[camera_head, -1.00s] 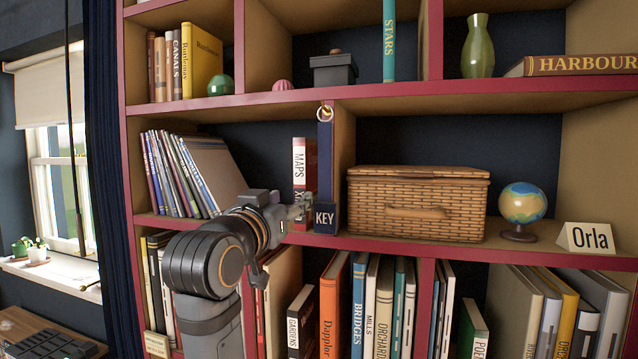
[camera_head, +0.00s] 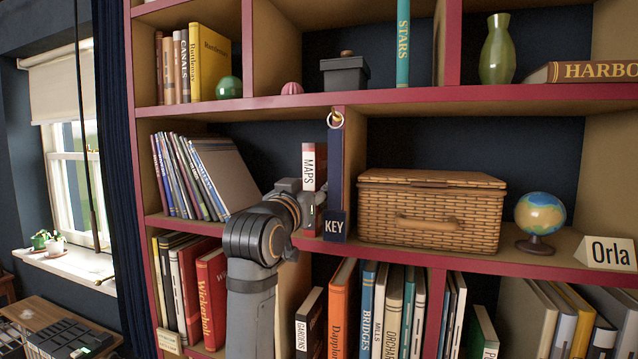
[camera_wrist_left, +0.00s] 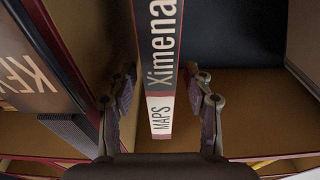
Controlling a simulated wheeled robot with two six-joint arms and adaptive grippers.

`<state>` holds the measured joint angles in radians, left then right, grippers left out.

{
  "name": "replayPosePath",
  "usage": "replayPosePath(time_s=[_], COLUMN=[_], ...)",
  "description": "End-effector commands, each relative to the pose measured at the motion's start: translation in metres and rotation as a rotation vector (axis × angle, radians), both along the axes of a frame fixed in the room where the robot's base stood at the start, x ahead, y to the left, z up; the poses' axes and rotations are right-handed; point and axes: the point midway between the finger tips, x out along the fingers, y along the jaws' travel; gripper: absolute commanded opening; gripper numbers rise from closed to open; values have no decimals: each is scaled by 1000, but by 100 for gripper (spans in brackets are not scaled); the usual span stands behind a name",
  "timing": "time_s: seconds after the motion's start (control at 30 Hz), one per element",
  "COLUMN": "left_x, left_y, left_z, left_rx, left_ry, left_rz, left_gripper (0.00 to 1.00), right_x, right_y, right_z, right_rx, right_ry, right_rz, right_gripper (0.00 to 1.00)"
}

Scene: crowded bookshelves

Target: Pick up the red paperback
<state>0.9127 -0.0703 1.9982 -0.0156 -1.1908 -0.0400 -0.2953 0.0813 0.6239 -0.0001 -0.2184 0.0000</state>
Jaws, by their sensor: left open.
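A thin upright book (camera_head: 308,166) with a red and white spine marked MAPS stands on the middle shelf, just left of a divider; its lower part is hidden by my gripper. In the left wrist view the same book (camera_wrist_left: 161,60) shows its spine, lettered MAPS and Ximena, between the two fingers. My left gripper (camera_wrist_left: 164,88) is open, one finger on each side of the spine, with a gap visible on both sides. In the head view my left gripper (camera_head: 310,207) is at the lower part of this book. My right gripper is out of view.
A dark blue KEY tag (camera_head: 335,185) hangs from a ring on the divider just right of the book. A wicker basket (camera_head: 430,213) stands farther right. Leaning magazines (camera_head: 195,175) stand left. A thick red book (camera_head: 212,295) is on the shelf below.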

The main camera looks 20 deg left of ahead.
Motion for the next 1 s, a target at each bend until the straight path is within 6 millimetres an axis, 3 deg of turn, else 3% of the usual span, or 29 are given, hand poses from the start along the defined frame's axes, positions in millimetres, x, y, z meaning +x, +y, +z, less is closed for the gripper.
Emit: replayPosePath(time_s=[0.03, 0.13, 0.3, 0.5, 0.9, 1.0], left_x=[8, 25, 42, 43, 43, 43], left_y=[0, 0, -1, -1, -1, -1], left_z=[11, 18, 16, 14, 14, 14], left_rx=[0, 1, 0, 0, 0, 0], left_ry=[2, 3, 0, -1, 0, 0], left_rz=[0, 0, 0, 0, 0, 0], left_gripper=[51, 51, 51, 51, 0, 0], right_x=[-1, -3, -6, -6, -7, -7], right_y=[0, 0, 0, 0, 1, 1], right_z=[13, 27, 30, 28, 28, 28], right_rx=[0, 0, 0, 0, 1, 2], right_ry=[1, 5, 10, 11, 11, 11], right_rz=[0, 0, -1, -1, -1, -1], right_gripper=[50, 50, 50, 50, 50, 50])
